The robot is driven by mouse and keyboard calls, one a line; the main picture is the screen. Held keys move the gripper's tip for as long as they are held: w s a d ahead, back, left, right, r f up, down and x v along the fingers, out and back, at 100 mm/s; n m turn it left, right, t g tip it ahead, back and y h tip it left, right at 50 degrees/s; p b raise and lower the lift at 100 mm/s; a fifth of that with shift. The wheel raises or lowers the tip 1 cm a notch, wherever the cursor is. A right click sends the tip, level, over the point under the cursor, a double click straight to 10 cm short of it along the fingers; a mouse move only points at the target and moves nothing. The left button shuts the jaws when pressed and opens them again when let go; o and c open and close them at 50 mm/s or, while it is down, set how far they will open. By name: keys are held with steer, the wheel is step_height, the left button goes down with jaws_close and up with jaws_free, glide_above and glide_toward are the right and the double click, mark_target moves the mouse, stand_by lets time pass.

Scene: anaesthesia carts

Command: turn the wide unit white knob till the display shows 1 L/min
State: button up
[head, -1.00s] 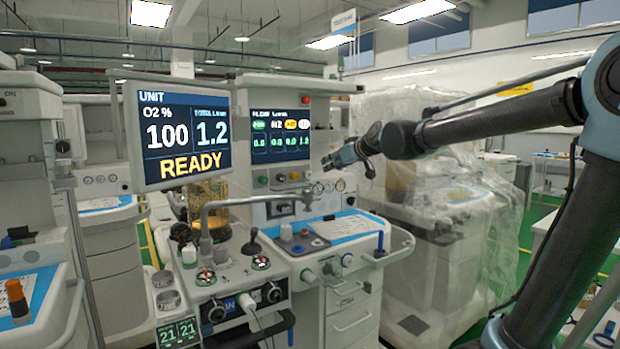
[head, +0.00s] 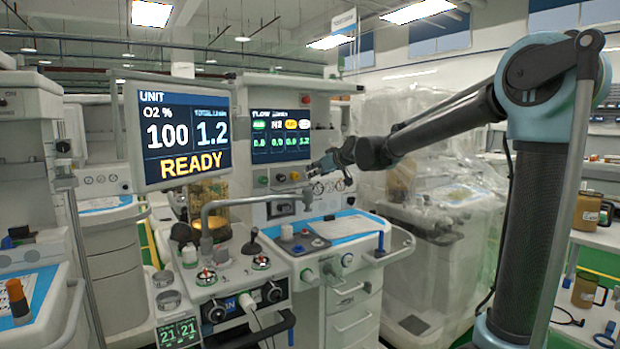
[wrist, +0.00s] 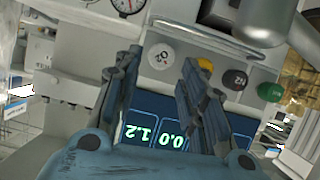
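The wide unit's monitor (head: 185,135) reads O2 100 %, total 1.2 and READY. The flow display (head: 281,135) behind it ends in 1.2, and part of it shows upside down in the wrist view (wrist: 150,130). In the wrist view the white knob (wrist: 160,56) lies between and just beyond the fingertips of my gripper (wrist: 161,60). The fingers are apart, with a gap to the knob on both sides. In the head view my gripper (head: 313,172) is at the right end of the knob row and hides the white knob.
The yellow knob (wrist: 205,63) is close beside the right finger, partly covered. The black knob (wrist: 236,79) and green knob (wrist: 270,91) lie farther right. A metal rail (wrist: 208,40) runs past the knobs. A bent grey pipe (head: 250,201) stands below my gripper.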

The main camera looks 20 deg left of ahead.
steer(key=shift+x, duration=3.15)
steer(key=shift+d, duration=0.1)
steer(key=c, duration=0.8)
